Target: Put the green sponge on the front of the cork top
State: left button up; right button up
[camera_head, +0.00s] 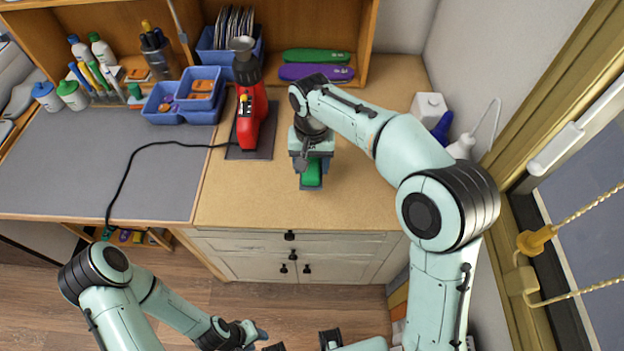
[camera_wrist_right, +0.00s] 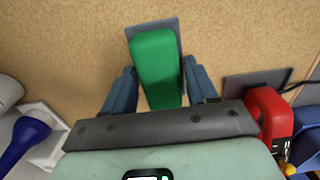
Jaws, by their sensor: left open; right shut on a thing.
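The green sponge (camera_head: 312,173) is a block with a grey layer along its edge and underside. It is at my right gripper (camera_head: 312,165), over the front part of the cork top (camera_head: 250,200), the tan surface right of the grey mat. In the right wrist view the sponge (camera_wrist_right: 157,65) lies between the two fingers of my right gripper (camera_wrist_right: 162,88), which is shut on it. Whether the sponge touches the cork top (camera_wrist_right: 70,40) is hard to tell. My left gripper (camera_head: 258,334) is open, low over the floor in front of the cabinet.
A red machine (camera_head: 250,115) stands on a dark plate left of the sponge. Blue bins (camera_head: 185,95) are further left. Purple (camera_head: 316,72) and green (camera_head: 316,56) insoles lie at the back. A white box (camera_head: 428,107) and a blue item are at right. The front strip is clear.

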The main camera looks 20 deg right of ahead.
aim_at(311, 164)
notch_tip(311, 164, down, 6)
jog(key=shift+f+b, duration=0.15)
jog(key=shift+b, duration=0.2)
jog(key=o, duration=0.9)
pick_arm(q)
jog(key=shift+s+f, duration=0.3)
jog(key=shift+f, duration=0.2)
pick_arm(e)
jog(key=shift+o, duration=0.2)
notch_tip(311, 164, up, 12)
jog(key=shift+r+p, duration=0.1)
jog(key=shift+p, duration=0.85)
pick_arm(q)
jog(key=shift+w+r, duration=0.4)
jog(key=shift+r, duration=0.2)
jog(key=shift+w+r, duration=0.4)
jog(key=shift+r, duration=0.2)
jog(key=shift+s, duration=0.1)
